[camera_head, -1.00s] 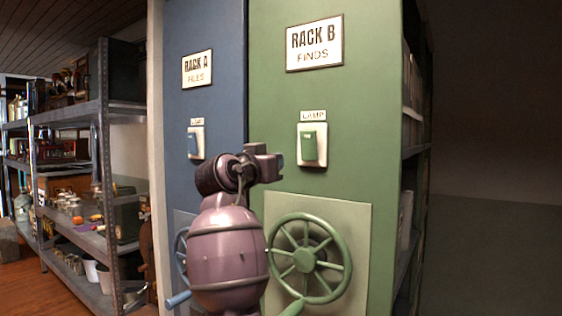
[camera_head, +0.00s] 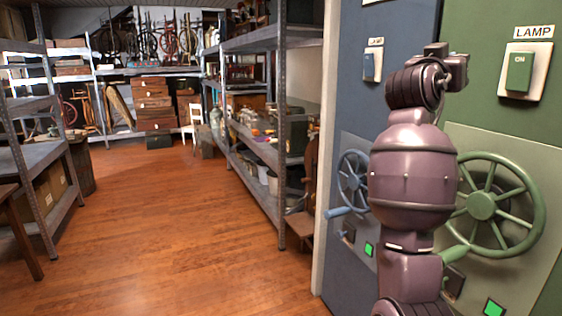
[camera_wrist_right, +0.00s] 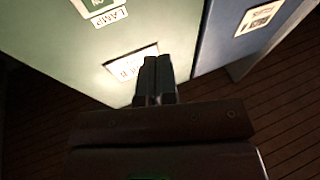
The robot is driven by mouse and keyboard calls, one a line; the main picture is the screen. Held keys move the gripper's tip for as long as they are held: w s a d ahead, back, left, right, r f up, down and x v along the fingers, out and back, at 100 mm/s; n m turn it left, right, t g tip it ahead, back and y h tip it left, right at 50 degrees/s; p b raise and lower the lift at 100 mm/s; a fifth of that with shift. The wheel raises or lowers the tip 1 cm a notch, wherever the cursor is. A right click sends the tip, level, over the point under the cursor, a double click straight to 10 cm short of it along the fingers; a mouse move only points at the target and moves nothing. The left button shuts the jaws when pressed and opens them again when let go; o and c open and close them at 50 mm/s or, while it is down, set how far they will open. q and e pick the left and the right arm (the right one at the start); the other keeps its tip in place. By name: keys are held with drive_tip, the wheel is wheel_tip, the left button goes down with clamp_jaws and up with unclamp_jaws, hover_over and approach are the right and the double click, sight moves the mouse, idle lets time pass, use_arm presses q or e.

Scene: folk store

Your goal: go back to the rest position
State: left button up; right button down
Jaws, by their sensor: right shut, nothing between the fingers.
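My right arm rises in front of the racks in the head view, with its dark wrist (camera_head: 425,80) at the top. My right gripper (camera_wrist_right: 157,62) shows in the right wrist view, its two dark fingers together and nothing between them. Its fingers overlap the view of a white sign (camera_wrist_right: 125,65) on the green rack panel; I cannot tell the distance. My left gripper is not in view.
The blue rack panel (camera_head: 355,100) and the green one (camera_head: 480,110) stand close at right. A green handwheel (camera_head: 535,205) is partly behind my arm; a blue handwheel (camera_head: 353,180) is left of it. Metal shelves (camera_head: 255,165) flank a clear wooden floor (camera_head: 160,220).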

drive_tip(key=w+a+f+n+t+y, duration=0.1)
drive_tip(key=a+f+n+t+y, duration=0.25)
drive_tip(key=f+y, duration=0.2)
drive_tip(key=w+a+f+n+t+y, duration=0.1)
drive_tip(key=a+f+n+t+y, duration=0.3)
drive_tip(key=f, duration=0.3)
drive_tip(key=s+a+f+n+g+y, duration=0.1)
drive_tip(key=s+f+n+y, duration=0.15)
drive_tip(key=f, duration=0.85)
drive_tip(key=s+f+n+g+y, duration=0.1)
drive_tip(key=s+f+n+y, duration=0.2)
drive_tip(key=f, duration=0.8)
drive_tip(key=s+d+f+m+g, duration=0.2)
drive_tip(key=s+f+g, duration=0.6)
drive_tip(key=s+f, duration=2.4)
drive_tip(key=shift+s+d+f+m+g+y+p, duration=0.2)
drive_tip(key=shift+s+d+m+g+y+p, duration=0.3)
drive_tip(key=shift+s, duration=0.75)
